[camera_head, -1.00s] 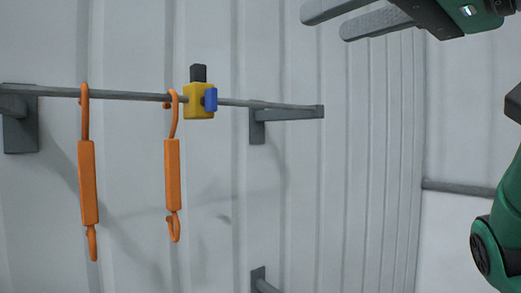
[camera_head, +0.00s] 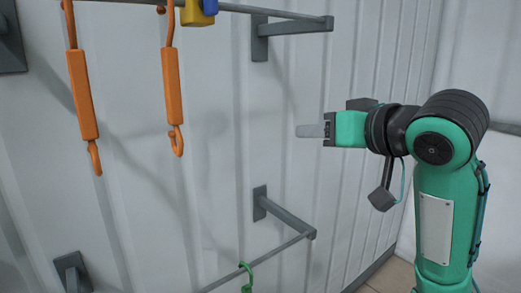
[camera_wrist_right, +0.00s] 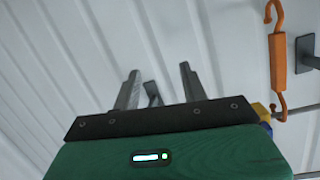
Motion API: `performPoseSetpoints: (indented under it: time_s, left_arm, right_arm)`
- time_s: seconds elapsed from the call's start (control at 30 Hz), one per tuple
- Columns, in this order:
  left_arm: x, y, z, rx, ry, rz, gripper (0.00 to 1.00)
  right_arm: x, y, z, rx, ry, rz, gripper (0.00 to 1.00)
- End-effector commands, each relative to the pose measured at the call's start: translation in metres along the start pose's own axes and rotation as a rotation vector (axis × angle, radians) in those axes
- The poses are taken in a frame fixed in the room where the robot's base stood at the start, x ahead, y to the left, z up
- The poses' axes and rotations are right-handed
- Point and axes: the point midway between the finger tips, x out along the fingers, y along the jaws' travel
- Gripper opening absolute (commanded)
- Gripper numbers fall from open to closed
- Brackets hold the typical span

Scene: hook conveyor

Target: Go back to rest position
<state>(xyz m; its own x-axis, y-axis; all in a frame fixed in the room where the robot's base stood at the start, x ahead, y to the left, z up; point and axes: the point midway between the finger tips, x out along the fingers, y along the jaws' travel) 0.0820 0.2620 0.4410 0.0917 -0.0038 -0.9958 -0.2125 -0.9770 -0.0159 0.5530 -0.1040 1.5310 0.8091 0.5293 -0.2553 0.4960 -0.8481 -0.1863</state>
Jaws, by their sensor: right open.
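My right gripper (camera_head: 310,131) is in the right half of the head view, on my green arm, pointing left in front of the white wall. It holds nothing. In the right wrist view its two grey fingers (camera_wrist_right: 157,88) stand apart with nothing between them. Two orange hooks hang on the upper rail, the left one (camera_head: 83,95) and the right one (camera_head: 172,88), well left of the gripper. One orange hook also shows in the right wrist view (camera_wrist_right: 277,62). My left gripper is not in view.
The upper rail (camera_head: 255,10) carries a yellow and blue block (camera_head: 196,14), cut off at the top. A lower rail (camera_head: 262,258) below has a green hook (camera_head: 246,277) on it. The ribbed wall (camera_head: 225,120) stands behind. Space around my right gripper looks free.

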Motion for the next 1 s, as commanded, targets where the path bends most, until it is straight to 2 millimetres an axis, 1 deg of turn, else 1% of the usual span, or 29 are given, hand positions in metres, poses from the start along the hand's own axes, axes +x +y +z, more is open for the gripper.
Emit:
performPoseSetpoints:
  time_s: [0.03,0.17,0.2,0.27,0.3,0.33,0.47,0.5,0.57,0.6,0.63,0.67,0.7,0.77,0.8,0.87,0.9,0.97,1.0]
  left_arm:
    - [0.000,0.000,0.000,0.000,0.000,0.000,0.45]
    - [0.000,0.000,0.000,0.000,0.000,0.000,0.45]
    - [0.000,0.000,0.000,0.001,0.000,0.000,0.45]
    - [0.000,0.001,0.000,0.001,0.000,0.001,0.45]
    - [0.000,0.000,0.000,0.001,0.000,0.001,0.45]
    - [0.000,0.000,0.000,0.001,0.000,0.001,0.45]
    - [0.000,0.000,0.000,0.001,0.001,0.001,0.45]
    - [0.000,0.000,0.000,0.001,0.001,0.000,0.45]
    - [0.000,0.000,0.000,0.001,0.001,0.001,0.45]
    - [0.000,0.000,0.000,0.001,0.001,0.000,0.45]
    - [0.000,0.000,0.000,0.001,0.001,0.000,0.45]
    - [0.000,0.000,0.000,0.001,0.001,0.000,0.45]
    - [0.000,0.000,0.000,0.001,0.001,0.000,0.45]
    - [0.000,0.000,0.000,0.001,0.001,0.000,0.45]
    - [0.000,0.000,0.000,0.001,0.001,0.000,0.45]
    - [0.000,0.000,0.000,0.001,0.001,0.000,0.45]
    - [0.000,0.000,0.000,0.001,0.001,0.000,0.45]
    - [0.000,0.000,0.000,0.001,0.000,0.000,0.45]
    - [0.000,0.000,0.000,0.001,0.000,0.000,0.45]
  right_arm:
    - [0.011,0.010,0.021,0.018,-0.026,0.009,0.44]
    - [0.031,0.032,0.070,0.046,-0.078,0.039,0.44]
    - [0.036,0.038,0.085,0.055,-0.093,0.050,0.44]
    - [0.043,0.047,0.109,0.067,-0.119,0.065,0.44]
    - [0.047,0.053,0.126,0.075,-0.137,0.076,0.44]
    - [0.050,0.057,0.138,0.080,-0.150,0.084,0.44]
    - [0.057,0.073,0.193,0.102,-0.211,0.120,0.44]
    - [0.058,0.077,0.210,0.108,-0.229,0.132,0.44]
    - [0.058,0.083,0.235,0.116,-0.257,0.149,0.44]
    - [0.058,0.086,0.253,0.121,-0.278,0.160,0.44]
    - [0.058,0.089,0.266,0.125,-0.294,0.170,0.44]
    - [0.057,0.091,0.279,0.129,-0.310,0.178,0.44]
    - [0.055,0.094,0.296,0.132,-0.331,0.190,0.44]
    - [0.051,0.097,0.322,0.138,-0.364,0.207,0.44]
    - [0.047,0.100,0.339,0.141,-0.387,0.220,0.44]
    - [0.041,0.102,0.365,0.145,-0.420,0.238,0.44]
    - [0.036,0.103,0.382,0.147,-0.444,0.249,0.44]
    - [0.028,0.105,0.407,0.149,-0.480,0.267,0.44]
    - [0.022,0.105,0.423,0.150,-0.506,0.279,0.44]
